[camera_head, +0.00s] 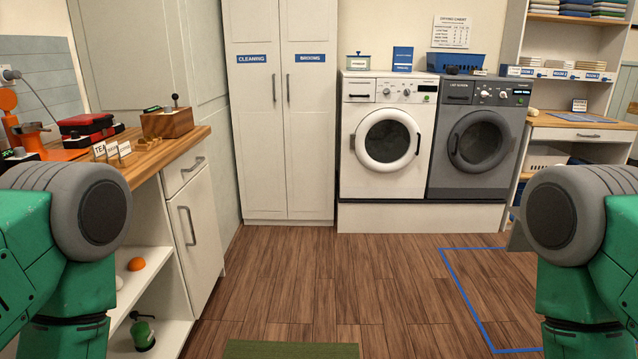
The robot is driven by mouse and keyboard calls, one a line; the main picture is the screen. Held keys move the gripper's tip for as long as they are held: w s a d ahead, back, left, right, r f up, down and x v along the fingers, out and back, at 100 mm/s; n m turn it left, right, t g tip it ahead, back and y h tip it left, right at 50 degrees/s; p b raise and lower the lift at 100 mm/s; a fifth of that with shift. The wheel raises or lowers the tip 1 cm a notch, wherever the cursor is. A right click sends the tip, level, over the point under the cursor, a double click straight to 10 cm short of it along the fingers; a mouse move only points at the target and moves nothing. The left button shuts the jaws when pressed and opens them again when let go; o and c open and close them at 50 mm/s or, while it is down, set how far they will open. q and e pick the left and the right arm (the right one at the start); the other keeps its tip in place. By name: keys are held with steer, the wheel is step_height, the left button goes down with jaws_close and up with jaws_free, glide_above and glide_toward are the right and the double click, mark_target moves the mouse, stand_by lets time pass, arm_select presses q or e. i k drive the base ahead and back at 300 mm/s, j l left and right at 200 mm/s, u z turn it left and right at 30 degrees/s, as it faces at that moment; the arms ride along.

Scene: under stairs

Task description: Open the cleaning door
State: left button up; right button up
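The cleaning door (253,145) is the left door of a tall white two-door cabinet at the back, left of the middle. It carries a blue label (252,59) reading CLEANING and a dark vertical handle (274,88) near its right edge. The door looks shut. The right door (310,140) is labelled BROOMS and has its own handle (288,88); it also looks shut. My two green arms show at the left and right edges of the view, well short of the cabinet. Neither gripper is in view.
A wooden counter (160,151) with a white cupboard (193,225) stands at the left. A white washer (380,185) and a grey machine (476,185) stand right of the cabinet. Blue floor tape (462,299) marks the right floor. A green mat (290,350) lies in front; the wooden floor (320,280) between is clear.

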mark_target(251, 33)
steer(key=i, duration=2)
